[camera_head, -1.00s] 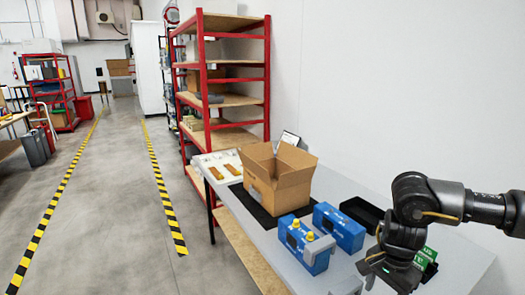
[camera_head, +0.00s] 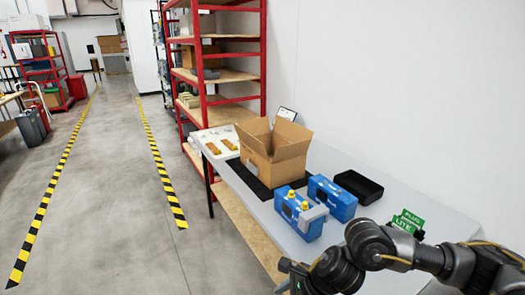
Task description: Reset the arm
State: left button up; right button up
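My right arm comes in from the right, low in the picture. Its gripper (camera_head: 290,277) is at the bottom edge, in front of the table (camera_head: 375,246), and is mostly cut off, so its fingers do not show clearly. My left gripper is out of view. On the table stand two blue analyser units: the nearer (camera_head: 300,215) has yellow knobs and a grey part on top, and the other (camera_head: 332,197) stands behind it to the right. Both are apart from my arm.
An open cardboard box (camera_head: 273,152) stands on a black mat. A black tray (camera_head: 358,185) lies near the wall. Green cards (camera_head: 408,221) stand behind my arm. A white tray (camera_head: 216,141) holds brown parts. A red shelf (camera_head: 263,75) stands behind.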

jog(key=s+a+r+m+t+y, duration=0.2)
jog(key=a+m, duration=0.3)
jog(key=m, duration=0.3)
jog(key=s+a+r+m+t+y, duration=0.1)
jog(key=a+m+t+y, duration=0.25)
jog(key=m, duration=0.45)
jog(key=s+d+f+m+t+h, duration=0.1)
jog(key=d+f+m+h, duration=0.2)
jog(key=d+m, duration=0.5)
jog(key=s+d+f+m+t+h, duration=0.1)
jog(key=d+f+m+h, duration=0.25)
jog(key=m, duration=0.85)
jog(key=s+d+f+m+g+h, duration=0.3)
jog(key=s+d+f+m, duration=0.2)
jog(key=s+d+m, duration=0.35)
jog(key=s+d+f+m+g+h, duration=0.2)
jog(key=s+d+f+m+g, duration=0.15)
jog(key=s+d+m, duration=0.5)
notch_tip(320, 180, down, 28)
jog(key=s+n, duration=0.1)
jog(key=s, duration=0.1)
jog(key=s+d+f+g, duration=0.1)
jog(key=s+d+f, duration=0.1)
jog(key=s+f, duration=1.2)
jog(key=shift+s+d+n+g+h, duration=0.15)
jog(key=shift+s+n+g+h, duration=0.15)
jog(key=shift+s, duration=0.4)
